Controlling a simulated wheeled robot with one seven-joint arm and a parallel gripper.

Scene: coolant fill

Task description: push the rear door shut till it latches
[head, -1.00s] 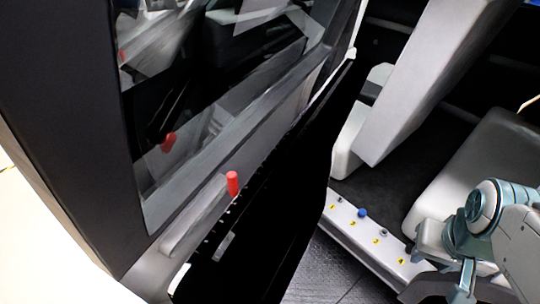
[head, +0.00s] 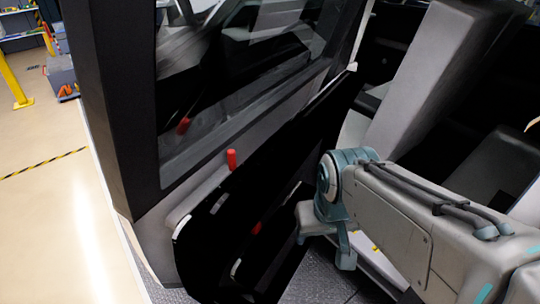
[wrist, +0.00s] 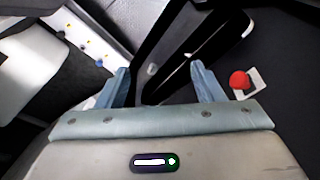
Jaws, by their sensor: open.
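The rear door (head: 215,185) stands open at the left of the head view. It has a dark window, a grey armrest and an upright red knob (head: 231,159). The seats and cabin lie to its right, past a dark gap. My gripper (head: 328,240) is right of the door's inner side, in front of the cabin opening; I cannot tell whether it touches the door. In the wrist view my gripper (wrist: 160,78) is open, with a black strip crossing between and beyond its fingers. A red knob (wrist: 239,79) on a pale plate shows right of the right finger.
The sill (wrist: 88,40) with numbered yellow marks and small studs shows at upper left in the wrist view. A grey seat (head: 425,80) fills the upper right of the head view. Open floor (head: 50,220) lies left of the door, with a yellow post (head: 14,75) farther back.

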